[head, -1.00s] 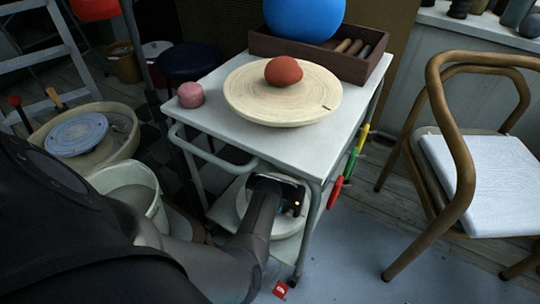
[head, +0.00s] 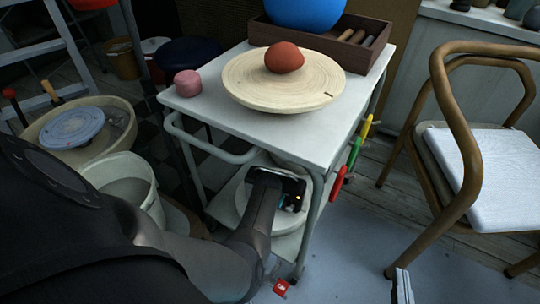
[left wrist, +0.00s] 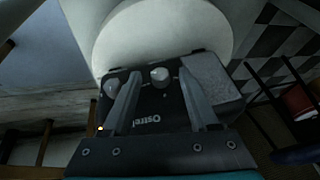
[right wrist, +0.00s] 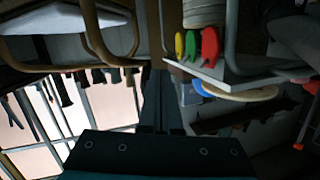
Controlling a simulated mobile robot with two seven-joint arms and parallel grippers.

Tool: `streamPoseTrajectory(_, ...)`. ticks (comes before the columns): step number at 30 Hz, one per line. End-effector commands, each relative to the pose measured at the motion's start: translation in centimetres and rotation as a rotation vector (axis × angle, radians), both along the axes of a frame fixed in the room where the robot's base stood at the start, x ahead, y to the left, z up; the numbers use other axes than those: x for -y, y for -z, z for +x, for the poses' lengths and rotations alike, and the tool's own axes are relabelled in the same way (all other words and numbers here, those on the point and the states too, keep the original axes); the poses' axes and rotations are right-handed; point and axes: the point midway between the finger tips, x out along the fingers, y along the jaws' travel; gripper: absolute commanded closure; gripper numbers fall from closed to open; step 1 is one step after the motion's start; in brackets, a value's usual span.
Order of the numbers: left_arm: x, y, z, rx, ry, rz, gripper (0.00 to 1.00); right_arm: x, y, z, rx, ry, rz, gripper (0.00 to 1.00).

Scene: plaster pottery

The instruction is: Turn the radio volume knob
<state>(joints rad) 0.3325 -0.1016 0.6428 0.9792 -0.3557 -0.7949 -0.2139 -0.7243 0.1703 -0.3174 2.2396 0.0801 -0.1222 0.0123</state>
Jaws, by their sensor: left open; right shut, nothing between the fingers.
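The radio (left wrist: 150,106), a dark box marked "Ostrel" with a grey grille, fills the middle of the left wrist view. It has two pale round knobs, a middle knob (left wrist: 160,77) and a left knob (left wrist: 112,88). My left gripper (left wrist: 160,84) is open, its fingertips on either side of the middle knob; whether they touch it I cannot tell. The left knob is just outside the left finger. In the head view my left arm reaches to the cart's lower shelf and mostly hides the radio. My right gripper (head: 401,283) is shut and empty over the floor.
The white cart (head: 290,134) carries a round plaster bat (head: 245,88) with a red clay lump (head: 284,58). Coloured handles (head: 354,153) hang on its right side. A wooden chair (head: 447,160) stands right. A bucket (head: 128,185) is left. Floor between cart and chair is clear.

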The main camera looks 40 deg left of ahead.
Motion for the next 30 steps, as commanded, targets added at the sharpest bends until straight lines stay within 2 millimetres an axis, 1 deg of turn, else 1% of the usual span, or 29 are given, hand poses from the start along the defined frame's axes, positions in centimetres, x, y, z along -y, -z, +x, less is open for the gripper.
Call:
streamPoseTrajectory(9, -0.14, 0.40, 0.17, 0.001, 0.000, 0.000, 0.40, -0.47, -0.61, -0.51, 0.078, 0.004, 0.053, 1.00)
streamPoseTrajectory(19, -0.14, 0.38, 0.18, 0.000, 0.000, 0.000, 0.40, -0.49, -0.73, -0.54, 0.084, 0.005, 0.057, 1.00)
streamPoseTrajectory(30, -0.12, 0.40, 0.17, 0.000, 0.000, 0.000, 0.82, -0.50, -0.73, -0.54, 0.083, 0.005, 0.057, 1.00)
